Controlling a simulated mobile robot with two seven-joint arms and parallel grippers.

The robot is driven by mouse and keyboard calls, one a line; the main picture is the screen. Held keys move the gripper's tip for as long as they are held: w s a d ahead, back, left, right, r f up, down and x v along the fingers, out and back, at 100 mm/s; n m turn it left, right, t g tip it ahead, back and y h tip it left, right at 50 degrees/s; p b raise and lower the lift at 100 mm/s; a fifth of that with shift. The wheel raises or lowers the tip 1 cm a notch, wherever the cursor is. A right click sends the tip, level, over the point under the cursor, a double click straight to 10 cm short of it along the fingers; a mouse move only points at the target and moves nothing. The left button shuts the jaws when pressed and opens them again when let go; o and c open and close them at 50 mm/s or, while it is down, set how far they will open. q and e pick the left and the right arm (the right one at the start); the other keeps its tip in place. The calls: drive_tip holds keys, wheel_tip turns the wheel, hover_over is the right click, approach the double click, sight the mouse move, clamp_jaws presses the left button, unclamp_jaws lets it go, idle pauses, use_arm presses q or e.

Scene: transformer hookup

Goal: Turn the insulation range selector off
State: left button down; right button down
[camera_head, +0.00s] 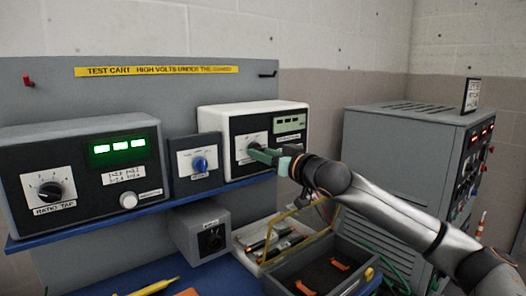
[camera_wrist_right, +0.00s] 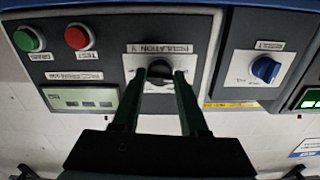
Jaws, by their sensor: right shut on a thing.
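The insulation range selector (camera_wrist_right: 160,69) is a dark round knob on a white dial plate, with a partly covered label. It is on the dark front of the white-cased tester (camera_head: 253,109), on the cart's shelf. My right gripper (camera_head: 259,153) reaches it from the right. In the right wrist view its green fingers (camera_wrist_right: 160,78) are on both sides of the knob, shut on it. The fingers hide part of the knob and its pointer, so I cannot tell its setting. My left gripper is not in view.
A blue knob (camera_head: 200,164) is on a small box left of the tester. A ratio unit (camera_head: 83,176) with a lit green display stands further left. The right wrist view shows green (camera_wrist_right: 28,39) and red (camera_wrist_right: 78,37) buttons. A grey cabinet (camera_head: 396,150) stands at right.

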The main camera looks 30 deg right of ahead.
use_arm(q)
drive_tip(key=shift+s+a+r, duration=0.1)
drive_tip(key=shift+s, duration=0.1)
use_arm(e)
drive_tip(key=shift+n, duration=0.5)
drive_tip(key=c, duration=0.7)
unclamp_jaws()
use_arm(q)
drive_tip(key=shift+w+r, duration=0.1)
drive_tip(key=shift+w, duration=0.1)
use_arm(e)
drive_tip(key=shift+o, duration=1.3)
drive_tip(key=shift+s, duration=0.1)
use_arm(q)
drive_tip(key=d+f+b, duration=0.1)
drive_tip(key=b, duration=0.1)
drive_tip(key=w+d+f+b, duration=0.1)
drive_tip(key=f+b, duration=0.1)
drive_tip(key=b, duration=0.1)
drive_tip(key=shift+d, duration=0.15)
use_arm(e)
drive_tip(key=s+d, duration=0.1)
drive_tip(key=s, duration=1.1)
drive_tip(key=shift+s, duration=0.15)
